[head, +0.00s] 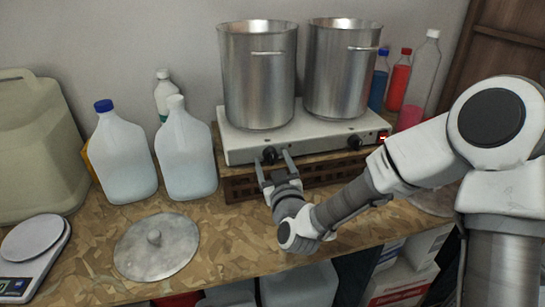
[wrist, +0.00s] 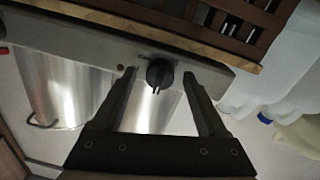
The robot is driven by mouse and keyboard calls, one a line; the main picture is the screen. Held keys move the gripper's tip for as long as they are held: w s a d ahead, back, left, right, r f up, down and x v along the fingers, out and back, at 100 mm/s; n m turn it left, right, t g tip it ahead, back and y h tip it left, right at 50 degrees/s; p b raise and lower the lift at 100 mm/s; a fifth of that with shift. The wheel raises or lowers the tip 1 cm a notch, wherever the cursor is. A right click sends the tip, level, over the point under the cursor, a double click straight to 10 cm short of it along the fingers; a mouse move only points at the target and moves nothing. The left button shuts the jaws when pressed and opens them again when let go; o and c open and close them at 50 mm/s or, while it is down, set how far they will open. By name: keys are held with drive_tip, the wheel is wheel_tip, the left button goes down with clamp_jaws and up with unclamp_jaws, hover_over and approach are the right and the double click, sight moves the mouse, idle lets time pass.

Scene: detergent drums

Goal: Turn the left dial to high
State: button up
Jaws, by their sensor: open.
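The white two-burner hot plate (head: 240,143) stands on a brown slatted crate (head: 240,188), with two dials on its front face. The left dial (head: 270,155) is black; in the wrist view the dial (wrist: 160,72) shows a pointed grip and a small red light beside it. My gripper (head: 274,165) is open at the left dial. In the wrist view its two fingers (wrist: 158,75) lie on either side of the dial, with visible gaps; I cannot tell whether they touch it. The right dial (head: 354,142) is black and untouched.
Two steel pots (head: 258,85) (head: 342,75) stand on the burners. White jugs (head: 124,160) (head: 187,155) stand to the left. A round metal lid (head: 156,247) lies on the counter, near a scale (head: 35,255). Bottles (head: 399,80) stand behind at the right.

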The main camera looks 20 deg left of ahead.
idle(0.3)
clamp_jaws()
idle(0.3)
drive_tip(key=shift+m, duration=0.3)
drive_tip(key=m+b, duration=0.2)
drive_tip(key=shift+f+m+b, duration=0.1)
drive_tip(key=shift+m+b, duration=0.2)
drive_tip(key=shift+b, duration=0.05)
drive_tip(key=m+b, duration=0.2)
drive_tip(key=m, duration=0.1)
drive_tip(key=m+b, duration=0.2)
drive_tip(key=m, duration=0.1)
drive_tip(key=shift+m+g, duration=0.3)
drive_tip(key=shift+m, duration=0.1)
drive_tip(key=shift+r+m+b, duration=0.25)
drive_tip(key=shift+m+b, duration=0.5)
drive_tip(key=shift+m, duration=0.95)
drive_tip(key=shift+y, duration=0.3)
